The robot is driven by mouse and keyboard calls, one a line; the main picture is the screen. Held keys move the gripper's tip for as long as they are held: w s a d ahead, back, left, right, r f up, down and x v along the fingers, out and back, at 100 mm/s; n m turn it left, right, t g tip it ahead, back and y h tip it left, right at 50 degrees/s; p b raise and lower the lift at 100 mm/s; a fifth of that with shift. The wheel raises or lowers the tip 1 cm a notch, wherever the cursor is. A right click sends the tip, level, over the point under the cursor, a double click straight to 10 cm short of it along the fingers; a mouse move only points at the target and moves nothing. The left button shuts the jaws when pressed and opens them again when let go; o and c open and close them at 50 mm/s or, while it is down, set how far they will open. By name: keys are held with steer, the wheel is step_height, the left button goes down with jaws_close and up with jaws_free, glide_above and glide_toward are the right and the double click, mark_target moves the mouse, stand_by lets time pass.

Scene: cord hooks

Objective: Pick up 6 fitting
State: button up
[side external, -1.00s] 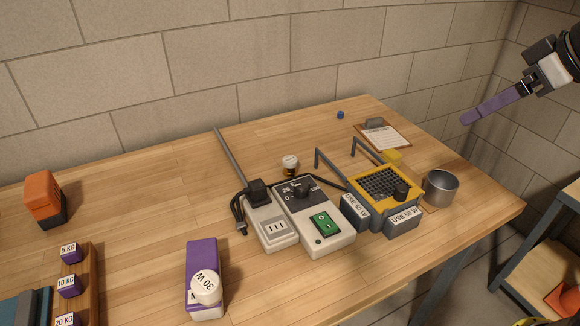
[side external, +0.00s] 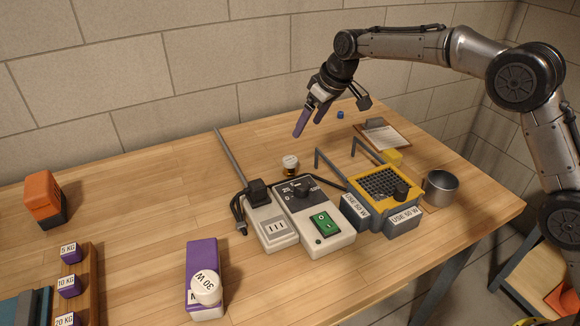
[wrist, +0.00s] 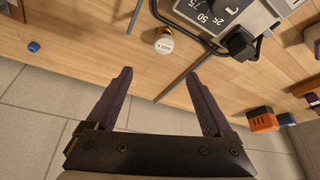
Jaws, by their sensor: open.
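My gripper (side external: 308,128) is open and empty, hanging above the back of the bench. Its two purple fingers (wrist: 158,73) spread apart in the wrist view. A small round fitting with a white labelled cap and an amber body (side external: 290,164) stands on the bench behind the grey controller. It also shows in the wrist view (wrist: 164,44), ahead of the fingertips and apart from them. Its label is too small to read. Another white round piece marked 30 W (side external: 206,286) sits on a purple and white block (side external: 203,255). No thing clearly marked 6 can be read.
Right are a yellow-topped grid station (side external: 383,182), metal cup (side external: 440,187) and clipboard (side external: 388,136). An orange block (side external: 43,197) stands left. The left-centre bench is clear.

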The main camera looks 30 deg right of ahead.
glide_toward(293, 161)
steer(key=shift+g, duration=0.3)
steer(key=x, duration=0.5)
steer(key=shift+w+a, duration=0.1)
steer(key=shift+w, duration=0.3)
steer(key=shift+x, duration=3.15)
steer(key=shift+s, duration=0.15)
steer(key=c, duration=1.3)
jaws_close()
